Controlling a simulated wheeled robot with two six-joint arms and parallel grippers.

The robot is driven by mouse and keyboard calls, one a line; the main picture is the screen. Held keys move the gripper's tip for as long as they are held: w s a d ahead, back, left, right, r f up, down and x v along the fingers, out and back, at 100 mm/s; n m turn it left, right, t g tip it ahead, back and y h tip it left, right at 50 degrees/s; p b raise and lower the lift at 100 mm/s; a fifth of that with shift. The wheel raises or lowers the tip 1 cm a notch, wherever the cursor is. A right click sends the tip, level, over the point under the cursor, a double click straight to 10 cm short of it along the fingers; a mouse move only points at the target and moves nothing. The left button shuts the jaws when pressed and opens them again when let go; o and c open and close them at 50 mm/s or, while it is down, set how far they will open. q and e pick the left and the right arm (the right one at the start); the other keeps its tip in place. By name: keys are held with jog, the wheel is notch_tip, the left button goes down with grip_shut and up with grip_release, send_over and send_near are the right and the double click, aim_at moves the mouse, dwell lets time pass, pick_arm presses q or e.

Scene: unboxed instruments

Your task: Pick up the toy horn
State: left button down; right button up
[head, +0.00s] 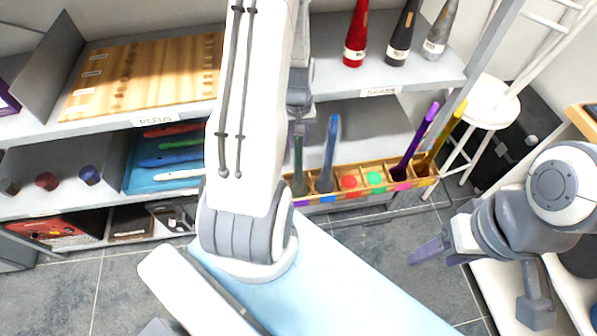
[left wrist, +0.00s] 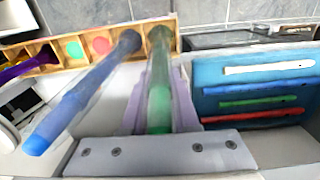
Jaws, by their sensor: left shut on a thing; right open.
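Several long toy horns stand in a wooden rack (head: 400,188) on the lower shelf. The green horn (head: 299,178) is at the rack's left end, its lower end at its compartment. In the left wrist view my left gripper (left wrist: 160,105) is shut on the green horn (left wrist: 160,72), with a finger on each side. In the head view my left gripper (head: 301,128) is partly hidden by my arm. The blue horn (head: 330,150) leans beside the green one; it also shows in the left wrist view (left wrist: 80,100). My right gripper (head: 437,252) is open and empty, low at the right.
Purple (head: 418,142) and yellow (head: 446,135) horns stand at the rack's right end, with red and green round items between. Red, black and grey bottle-like things stand on the shelf above. A blue tray (head: 135,165) holds coloured pieces at left. A white stool (head: 487,105) stands right.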

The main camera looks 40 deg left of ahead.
dwell(0.4)
pick_arm(q)
notch_tip(320, 180, up, 9)
jog(key=shift+r+p, duration=0.1)
jog(key=shift+p, duration=0.3)
jog(key=shift+r, duration=0.4)
